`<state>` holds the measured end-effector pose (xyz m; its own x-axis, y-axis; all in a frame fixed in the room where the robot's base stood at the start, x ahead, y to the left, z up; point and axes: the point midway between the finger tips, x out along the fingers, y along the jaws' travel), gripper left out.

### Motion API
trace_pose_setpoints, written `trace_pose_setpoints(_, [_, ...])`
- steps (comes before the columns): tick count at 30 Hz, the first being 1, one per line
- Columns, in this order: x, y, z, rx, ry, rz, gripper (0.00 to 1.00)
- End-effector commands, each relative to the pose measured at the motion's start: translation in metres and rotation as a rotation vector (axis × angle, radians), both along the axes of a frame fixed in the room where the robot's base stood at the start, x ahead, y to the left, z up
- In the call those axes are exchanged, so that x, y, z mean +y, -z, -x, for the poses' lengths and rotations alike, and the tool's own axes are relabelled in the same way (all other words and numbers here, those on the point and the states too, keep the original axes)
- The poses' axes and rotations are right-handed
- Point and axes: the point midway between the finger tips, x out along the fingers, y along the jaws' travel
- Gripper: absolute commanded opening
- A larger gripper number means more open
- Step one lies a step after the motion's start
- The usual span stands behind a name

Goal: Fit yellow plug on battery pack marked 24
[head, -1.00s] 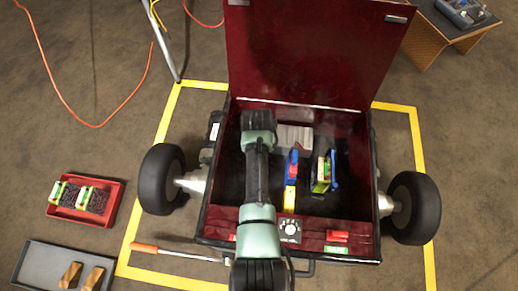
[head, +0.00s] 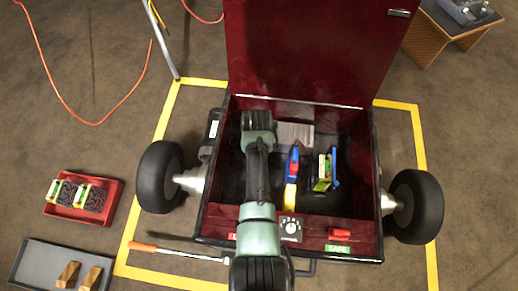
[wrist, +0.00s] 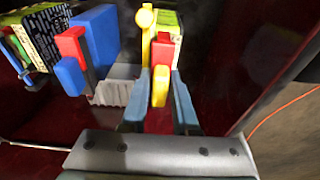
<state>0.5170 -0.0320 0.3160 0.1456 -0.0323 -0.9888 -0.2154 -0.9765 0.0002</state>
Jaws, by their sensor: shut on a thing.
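In the wrist view my gripper (wrist: 159,112) is shut on a yellow plug (wrist: 160,88) with a red part on top. A battery pack (wrist: 167,22) with a yellow-green label stands just behind the plug; whether they touch I cannot tell. The number on the pack is not readable. To the left is a blue plug (wrist: 97,40) with a red part, beside a dark pack (wrist: 42,38). In the head view my arm reaches down into the dark red box and hides the fingertips and the held plug. A blue-and-yellow piece (head: 291,170) and a green-labelled pack (head: 321,172) show to the right.
The box has a raised lid (head: 305,50), a front panel with a dial (head: 291,227) and a grey ribbed block (head: 296,134) inside. Wheels (head: 413,207) flank it. A red tray (head: 70,214) with packs and a dark tray (head: 40,262) lie on the floor at left.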

Motion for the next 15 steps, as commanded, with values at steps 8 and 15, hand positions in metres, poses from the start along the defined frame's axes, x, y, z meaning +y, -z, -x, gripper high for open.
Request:
trace_pose_setpoints(8, [-0.0001, 0.0061, -0.0003, -0.001, 0.000, 0.000, 0.00])
trace_pose_setpoints(15, [-0.0001, 0.0084, -0.0005, -0.001, 0.000, 0.000, 0.39])
